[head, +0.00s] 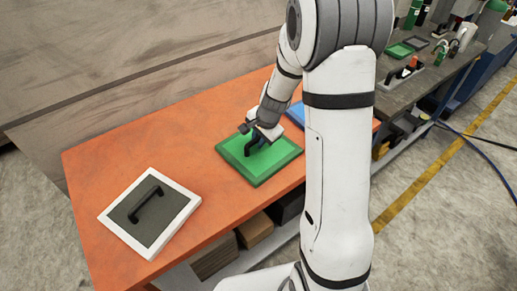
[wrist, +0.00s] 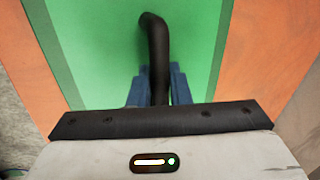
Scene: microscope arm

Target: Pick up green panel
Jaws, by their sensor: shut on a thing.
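The green panel (head: 271,172) lies on the orange table, to the right of the white-framed panel in the head view. It has a black handle (head: 249,149) standing on it. My gripper (head: 259,138) is at the handle, above the panel. In the wrist view the green panel (wrist: 105,40) fills the middle, and the blue fingers of my gripper (wrist: 156,85) are shut on the black handle (wrist: 157,50), one on each side. I cannot tell whether the panel is touching the table all along its underside.
A white-framed grey panel (head: 185,205) with a black handle lies at the table's left. A blue panel (head: 296,115) is partly hidden behind my arm. The orange table (head: 110,160) is bare at its far left. A grey bench (head: 400,100) with small items stands at the right.

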